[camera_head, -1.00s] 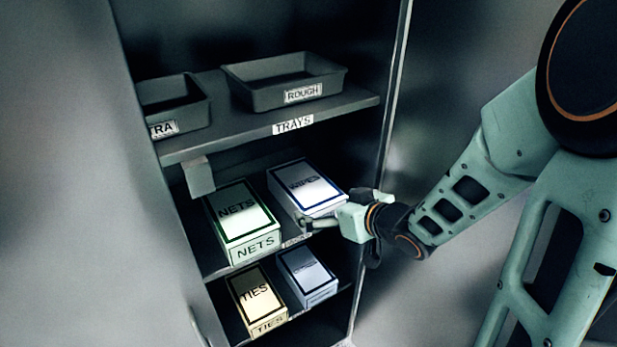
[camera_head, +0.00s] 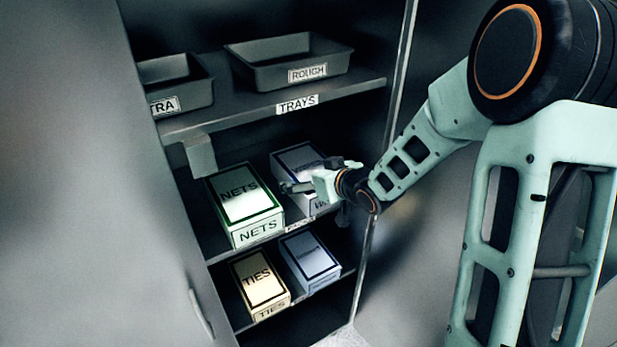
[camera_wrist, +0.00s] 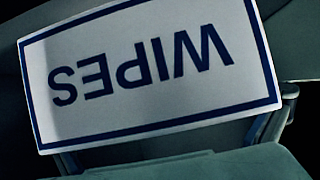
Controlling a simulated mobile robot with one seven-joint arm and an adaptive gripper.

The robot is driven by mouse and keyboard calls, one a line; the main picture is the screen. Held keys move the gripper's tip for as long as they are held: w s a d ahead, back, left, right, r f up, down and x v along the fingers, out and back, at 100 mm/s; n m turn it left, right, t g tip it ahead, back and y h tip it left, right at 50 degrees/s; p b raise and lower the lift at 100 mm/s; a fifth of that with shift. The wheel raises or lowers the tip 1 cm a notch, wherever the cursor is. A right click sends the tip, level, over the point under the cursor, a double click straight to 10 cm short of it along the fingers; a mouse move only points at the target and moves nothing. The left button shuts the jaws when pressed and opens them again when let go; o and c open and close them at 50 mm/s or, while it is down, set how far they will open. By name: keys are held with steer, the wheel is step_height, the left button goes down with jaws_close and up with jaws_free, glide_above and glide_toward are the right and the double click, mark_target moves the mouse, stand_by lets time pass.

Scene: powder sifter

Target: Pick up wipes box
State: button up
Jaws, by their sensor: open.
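The wipes box (camera_head: 296,160) is white with a dark blue border and stands on the middle shelf, right of the nets box. My gripper (camera_head: 309,175) is open over its front part and hides some of its top and front. In the wrist view the box's top (camera_wrist: 150,75) fills much of the picture, with WIPES reading upside down. The fingers of my gripper (camera_wrist: 178,135) show at the lower left and right of the box, apart from each other. I cannot tell whether they touch it.
The nets box (camera_head: 241,203) stands close on the left. The ties box (camera_head: 258,281) and a bluish box (camera_head: 311,258) are on the shelf below. Above, the trays shelf (camera_head: 225,120) holds the rough tray (camera_head: 290,75) and another tray (camera_head: 178,93). The cabinet's right edge (camera_head: 398,80) is near my arm.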

steer(key=shift+c, duration=0.4)
steer(key=shift+s, duration=0.1)
steer(key=c, duration=1.2)
